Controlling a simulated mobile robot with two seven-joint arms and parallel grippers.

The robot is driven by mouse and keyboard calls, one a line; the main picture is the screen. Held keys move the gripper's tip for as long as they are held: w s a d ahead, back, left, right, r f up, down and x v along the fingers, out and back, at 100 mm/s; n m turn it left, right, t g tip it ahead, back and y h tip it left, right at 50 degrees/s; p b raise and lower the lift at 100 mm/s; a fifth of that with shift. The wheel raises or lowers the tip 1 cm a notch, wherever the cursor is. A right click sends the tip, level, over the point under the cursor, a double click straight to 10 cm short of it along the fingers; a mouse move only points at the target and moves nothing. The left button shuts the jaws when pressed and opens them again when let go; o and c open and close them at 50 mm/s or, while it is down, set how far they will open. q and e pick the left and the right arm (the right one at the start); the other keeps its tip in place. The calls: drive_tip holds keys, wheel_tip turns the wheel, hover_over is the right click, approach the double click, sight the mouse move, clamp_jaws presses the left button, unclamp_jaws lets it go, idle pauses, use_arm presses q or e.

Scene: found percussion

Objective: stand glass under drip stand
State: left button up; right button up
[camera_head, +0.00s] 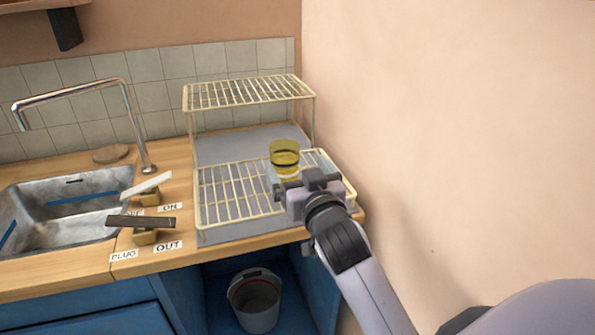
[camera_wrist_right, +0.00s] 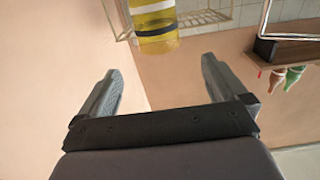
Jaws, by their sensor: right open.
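The glass (camera_head: 285,151) is a yellow, see-through tumbler with a dark band. It appears upright at the right end of the drip stand's lower wire shelf; my gripper hides its foot. The drip stand (camera_head: 248,92) is a cream wire rack with an upper shelf and a lower shelf. My right gripper (camera_head: 287,180) is open, at the near side of the glass. In the right wrist view the glass (camera_wrist_right: 155,32) lies just beyond the tips of my open, empty right gripper (camera_wrist_right: 160,68). My left gripper is not in view.
A grey mat (camera_head: 220,149) lies under the rack. The sink (camera_head: 60,215), tap (camera_head: 128,108) and two labelled levers (camera_head: 140,222) are at left. A bucket (camera_head: 258,312) stands below the counter. The wall (camera_head: 440,120) is close on the right. Wooden counter shows between levers and rack.

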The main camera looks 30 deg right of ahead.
sight(281, 148)
drive_tip(key=shift+w+d+g+y+b, duration=0.1)
drive_tip(key=shift+w+g+y+b, duration=0.2)
drive_tip(key=shift+w+g+b, duration=1.15)
drive_tip(key=shift+w+d+r+g+b, duration=0.2)
drive_tip(key=shift+w+r+g+b, duration=0.1)
drive_tip(key=shift+b, duration=1.2)
drive_tip(key=shift+x, duration=3.5)
drive_tip(key=shift+d+r, duration=0.1)
drive_tip(key=shift+r, duration=0.1)
drive_tip(key=c, duration=1.3)
